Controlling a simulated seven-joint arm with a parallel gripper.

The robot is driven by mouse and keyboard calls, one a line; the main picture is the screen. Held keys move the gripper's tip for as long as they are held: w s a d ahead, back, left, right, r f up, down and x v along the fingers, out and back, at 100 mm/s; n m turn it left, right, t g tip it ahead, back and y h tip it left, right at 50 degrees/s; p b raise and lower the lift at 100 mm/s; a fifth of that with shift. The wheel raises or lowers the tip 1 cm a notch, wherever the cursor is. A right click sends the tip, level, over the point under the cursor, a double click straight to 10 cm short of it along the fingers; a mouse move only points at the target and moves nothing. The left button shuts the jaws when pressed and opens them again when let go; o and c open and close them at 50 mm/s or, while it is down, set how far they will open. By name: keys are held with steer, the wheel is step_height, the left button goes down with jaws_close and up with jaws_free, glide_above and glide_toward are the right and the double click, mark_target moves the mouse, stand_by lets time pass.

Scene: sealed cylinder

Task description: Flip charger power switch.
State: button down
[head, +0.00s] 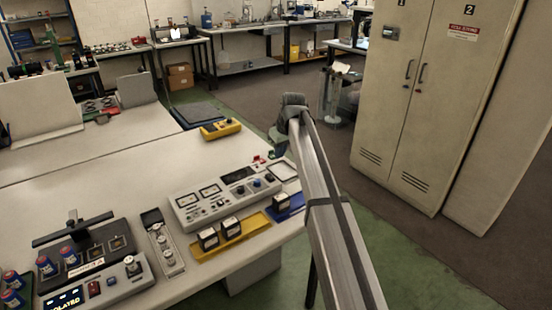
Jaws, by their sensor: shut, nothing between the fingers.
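A grey bench unit (100,285) sits at the table's lower left, partly cut off by the picture edge. Its lit display (63,300) appears to read "ISOLATED". A red rocker switch (94,288) and a black knob (131,266) are on its front panel. A second grey unit (228,196), with dial meters and knobs, stands at the table's middle right. No label shows which unit is the charger, and the switch position is too small to tell. My arm rises at the right, beyond the table edge. My gripper's fingers do not show.
A yellow tray (232,238) holds black blocks. A yellow meter (220,128) lies at the back. The table (110,185) is clear in its middle. Cabinets (425,100) stand right.

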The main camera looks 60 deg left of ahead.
steer(key=shift+v, duration=0.9)
steer(key=shift+d, duration=0.15)
